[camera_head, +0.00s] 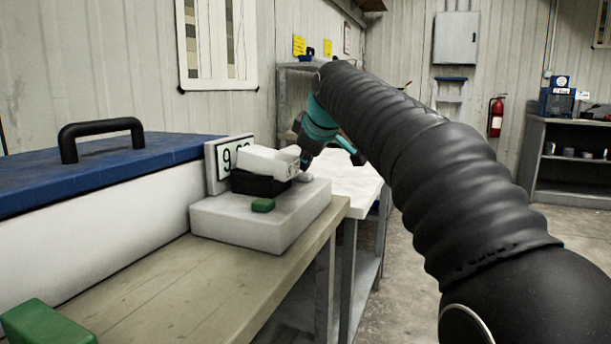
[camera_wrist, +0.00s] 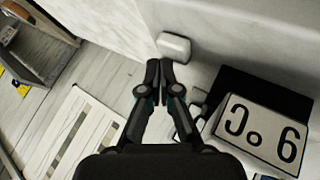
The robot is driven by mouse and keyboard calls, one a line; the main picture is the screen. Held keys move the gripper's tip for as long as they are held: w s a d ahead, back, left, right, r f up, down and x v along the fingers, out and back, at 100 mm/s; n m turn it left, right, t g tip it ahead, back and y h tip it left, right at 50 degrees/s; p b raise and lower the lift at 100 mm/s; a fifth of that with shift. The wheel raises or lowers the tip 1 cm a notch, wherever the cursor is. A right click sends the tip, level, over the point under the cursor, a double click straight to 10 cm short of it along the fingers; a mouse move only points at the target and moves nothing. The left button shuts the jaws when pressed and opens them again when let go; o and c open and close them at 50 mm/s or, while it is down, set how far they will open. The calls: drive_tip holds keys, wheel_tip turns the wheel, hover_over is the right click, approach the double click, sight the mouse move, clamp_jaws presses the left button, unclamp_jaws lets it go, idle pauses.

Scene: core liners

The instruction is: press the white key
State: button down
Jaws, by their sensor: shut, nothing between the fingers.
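The white key (camera_wrist: 174,46) is a small rounded pale block on the top of a grey-white device base (camera_head: 236,222). In the head view the white key (camera_head: 305,177) shows at the base's far right, just below my fingertips. My gripper (camera_head: 304,164) points down over it with its fingers together and empty. In the wrist view my gripper (camera_wrist: 160,66) has its closed tips at the key's lower left edge. I cannot tell whether they touch it. A green key (camera_head: 262,205) sits at the front of the base.
A blue-lidded chest (camera_head: 100,172) is at left. A green block (camera_head: 45,323) lies at the workbench's (camera_head: 165,290) near left. The bench front is clear.

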sight(305, 175)
drive_tip(key=shift+f+b, duration=0.35)
drive_tip(key=shift+f, duration=0.2)
idle(0.6)
drive_tip(key=shift+r, duration=0.15)
drive_tip(key=shift+r+p, duration=0.8)
drive_tip(key=shift+p, duration=0.15)
wheel_tip(305, 175, up, 3)
drive_tip(key=p, duration=0.2)
drive_tip(key=shift+f+p, duration=0.15)
drive_tip(key=shift+p, duration=0.2)
drive_tip(key=shift+r, duration=1.15)
